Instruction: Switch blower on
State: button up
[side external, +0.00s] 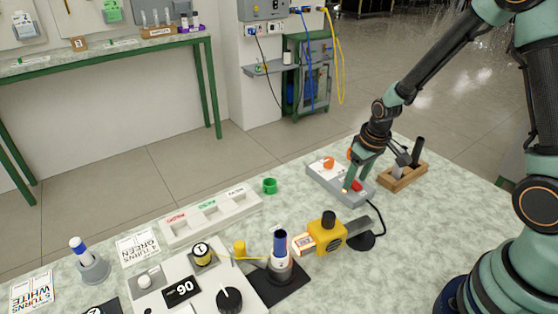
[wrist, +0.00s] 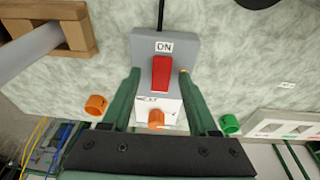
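The red rocker also shows in the side view (side external: 357,186), close to my fingertips. My gripper (wrist: 160,74) is open and empty, one finger on each side of the rocker; contact cannot be told.
A wooden block (side external: 403,178) holding tools stands right of the box. An orange ring (wrist: 96,105) and a green ring (wrist: 229,124) lie nearby. A white tray (side external: 211,218) with several labelled slots and a panel (side external: 180,292) reading "90" occupy the left bench.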

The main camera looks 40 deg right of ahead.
jog(key=shift+r, duration=0.15)
jog(key=v, duration=1.2)
notch_tip(320, 180, up, 6)
jog(key=t, duration=0.2)
send_over(361, 193)
jog(key=s+a, duration=0.3)
jog(key=a, duration=0.1)
jog(key=s+a+r+t, duration=0.1)
jog(key=s+a+r, duration=0.1)
jog(key=s, duration=0.3)
jog(key=shift+a+r, duration=0.25)
jog(key=shift+r, duration=0.55)
